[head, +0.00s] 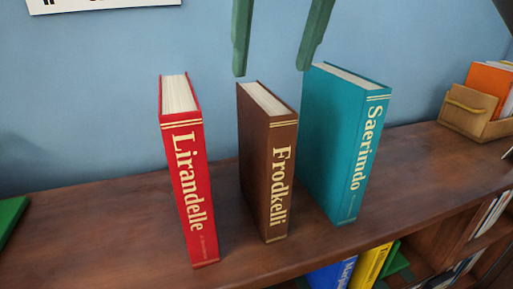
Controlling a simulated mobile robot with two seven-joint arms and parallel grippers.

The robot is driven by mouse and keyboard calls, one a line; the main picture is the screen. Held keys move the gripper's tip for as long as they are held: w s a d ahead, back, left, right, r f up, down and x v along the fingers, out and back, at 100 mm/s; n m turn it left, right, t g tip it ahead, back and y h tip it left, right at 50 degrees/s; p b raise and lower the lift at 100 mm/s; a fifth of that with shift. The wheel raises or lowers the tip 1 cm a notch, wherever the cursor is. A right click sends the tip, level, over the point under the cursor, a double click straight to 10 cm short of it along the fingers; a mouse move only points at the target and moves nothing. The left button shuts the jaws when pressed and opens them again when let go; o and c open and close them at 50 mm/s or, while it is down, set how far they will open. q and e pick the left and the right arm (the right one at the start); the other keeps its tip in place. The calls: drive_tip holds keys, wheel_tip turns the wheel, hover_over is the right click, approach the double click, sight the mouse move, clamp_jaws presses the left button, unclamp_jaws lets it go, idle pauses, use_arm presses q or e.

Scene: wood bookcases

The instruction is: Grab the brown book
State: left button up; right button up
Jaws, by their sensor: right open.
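The brown book (280,185) stands upright on the wooden shelf top, with "Frodkelli" in gold on its spine. A red book (190,195) stands to its left with a gap between them. A teal book (347,150) stands close on its right. My right gripper (271,72) comes down from the top edge with two green fingers spread apart. It is open and empty, its fingertips showing near the upper end of the brown book. I cannot tell how far the fingertips are from it. My left gripper is not in view.
The wooden bookcase top (110,235) has free room at the front left. A wooden box (470,122) with an orange item stands at the far right. A green object (12,215) lies at the left edge. Blue and yellow books (371,265) show on the shelf below.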

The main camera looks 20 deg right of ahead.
sight(267, 100)
drive_tip(key=x, duration=0.2)
drive_tip(key=b+x, duration=0.1)
drive_tip(key=x, duration=0.2)
drive_tip(key=shift+s+f, duration=0.1)
drive_tip(key=shift+f, duration=0.3)
drive_tip(key=x, duration=0.5)
drive_tip(key=shift+f, duration=0.2)
drive_tip(key=shift+f, duration=0.25)
clamp_jaws()
idle(0.6)
drive_tip(key=shift+r, duration=0.1)
idle(0.6)
